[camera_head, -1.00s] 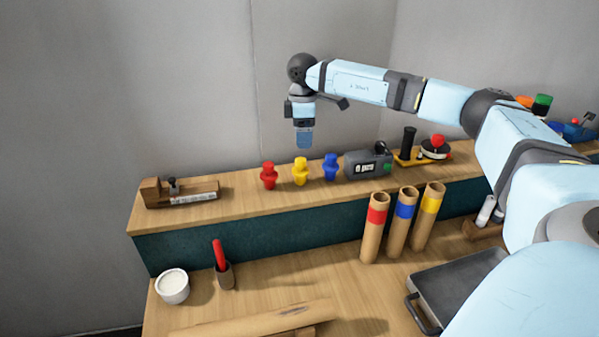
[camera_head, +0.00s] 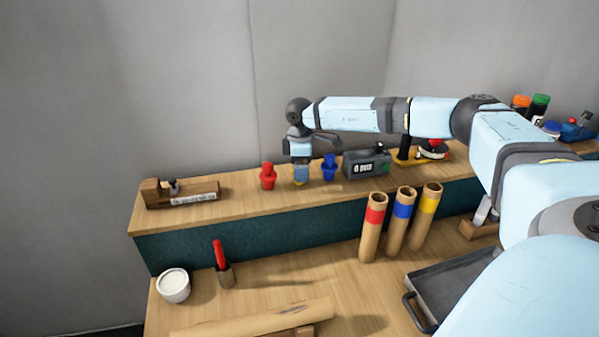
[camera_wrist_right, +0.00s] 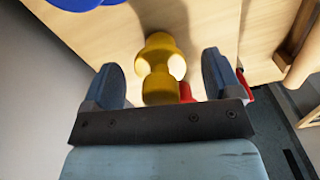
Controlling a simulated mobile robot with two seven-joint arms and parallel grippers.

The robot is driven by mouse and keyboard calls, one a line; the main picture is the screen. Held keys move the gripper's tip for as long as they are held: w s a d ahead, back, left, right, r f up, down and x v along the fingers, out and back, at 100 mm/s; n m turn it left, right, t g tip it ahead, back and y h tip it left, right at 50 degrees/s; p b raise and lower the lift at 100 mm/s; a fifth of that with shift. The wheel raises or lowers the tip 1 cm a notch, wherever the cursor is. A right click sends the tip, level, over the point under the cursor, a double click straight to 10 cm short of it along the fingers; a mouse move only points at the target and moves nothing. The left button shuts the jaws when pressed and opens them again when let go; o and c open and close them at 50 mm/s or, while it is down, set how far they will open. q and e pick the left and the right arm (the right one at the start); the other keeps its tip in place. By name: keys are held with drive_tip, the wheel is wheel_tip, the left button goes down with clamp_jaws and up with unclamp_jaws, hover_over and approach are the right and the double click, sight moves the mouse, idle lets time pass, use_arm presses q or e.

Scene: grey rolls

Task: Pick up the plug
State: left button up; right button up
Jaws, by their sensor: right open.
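The yellow plug (camera_head: 300,182) stands on the raised wooden shelf between the red plug (camera_head: 268,176) and the blue plug (camera_head: 329,167). My right gripper (camera_head: 300,174) is lowered over the yellow plug and hides most of it in the head view. In the right wrist view the yellow plug (camera_wrist_right: 158,68) is between the two spread fingers of my right gripper (camera_wrist_right: 168,78), with a gap on each side. Part of the blue plug (camera_wrist_right: 85,3) shows at the top left there, and a bit of red (camera_wrist_right: 186,92) shows behind the yellow one. My left gripper is out of view.
A grey device with a display (camera_head: 366,162) stands right of the blue plug. A wooden block fixture (camera_head: 180,192) is at the shelf's left end. Tubes with red (camera_head: 373,226), blue (camera_head: 399,222) and yellow (camera_head: 426,216) bands stand on the lower bench.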

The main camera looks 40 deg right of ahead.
drive_tip(key=c, duration=1)
drive_tip(key=shift+r, duration=0.15)
wheel_tip(320, 180, up, 20)
drive_tip(key=shift+f+b, duration=0.1)
drive_tip(key=shift+b, duration=0.8)
